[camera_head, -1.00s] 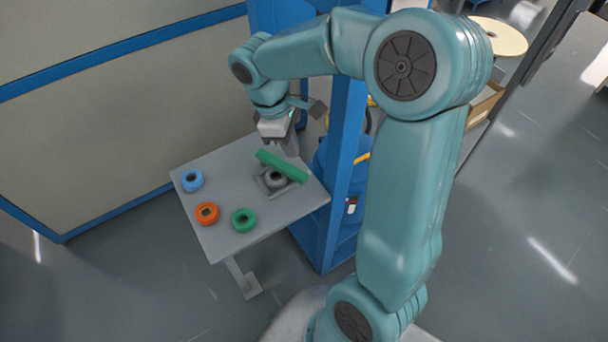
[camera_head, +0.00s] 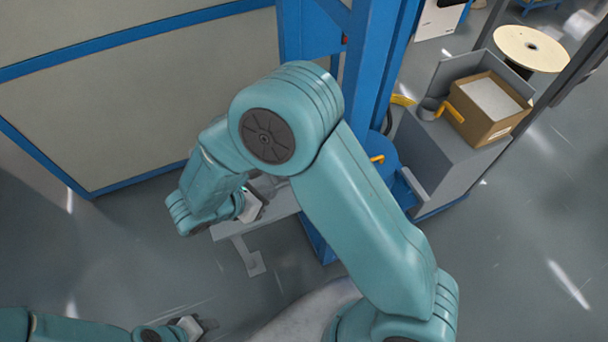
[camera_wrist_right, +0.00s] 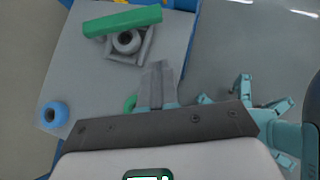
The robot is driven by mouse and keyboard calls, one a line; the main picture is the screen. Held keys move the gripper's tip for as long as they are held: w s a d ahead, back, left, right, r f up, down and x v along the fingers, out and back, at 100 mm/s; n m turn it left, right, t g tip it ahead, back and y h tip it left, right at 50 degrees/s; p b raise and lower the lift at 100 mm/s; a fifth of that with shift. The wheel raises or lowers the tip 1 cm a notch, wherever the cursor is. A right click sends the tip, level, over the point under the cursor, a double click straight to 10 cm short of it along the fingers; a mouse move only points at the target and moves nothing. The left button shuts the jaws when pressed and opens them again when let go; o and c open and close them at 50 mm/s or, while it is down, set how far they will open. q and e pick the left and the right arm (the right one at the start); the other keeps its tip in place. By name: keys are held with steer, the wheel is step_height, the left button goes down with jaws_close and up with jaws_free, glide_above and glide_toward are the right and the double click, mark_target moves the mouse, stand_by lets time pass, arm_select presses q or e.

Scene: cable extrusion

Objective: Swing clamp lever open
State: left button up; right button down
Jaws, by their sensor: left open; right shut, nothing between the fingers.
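The green clamp lever (camera_wrist_right: 122,20) shows in the right wrist view as a thick bar along the far side of the grey clamp (camera_wrist_right: 148,47) and its ring (camera_wrist_right: 127,42). My arm hides lever and clamp in the head view. My right gripper (camera_wrist_right: 157,68) is shut and empty; its fingertips point toward the clamp and stand apart from the lever. It also shows in the head view (camera_head: 262,194), over the table. My left gripper (camera_head: 207,325) is at the bottom left of the head view, open, away from the table.
The small grey table (camera_wrist_right: 85,75) holds a blue roll (camera_wrist_right: 55,115) and a green roll (camera_wrist_right: 130,103), partly hidden by my fingers. A blue post (camera_head: 375,70) stands beside the table. A grey cabinet (camera_head: 440,165) with a cardboard box (camera_head: 490,108) stands to the right.

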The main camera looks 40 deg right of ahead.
steer(key=p+x, duration=0.1)
steer(key=x, duration=0.6)
steer(key=shift+d+f, duration=0.15)
steer(key=d, duration=0.1)
steer(key=d+p, duration=0.1)
steer(key=d, duration=0.2)
steer(key=shift+w+d+f, duration=0.2)
steer(key=shift+w, duration=0.2)
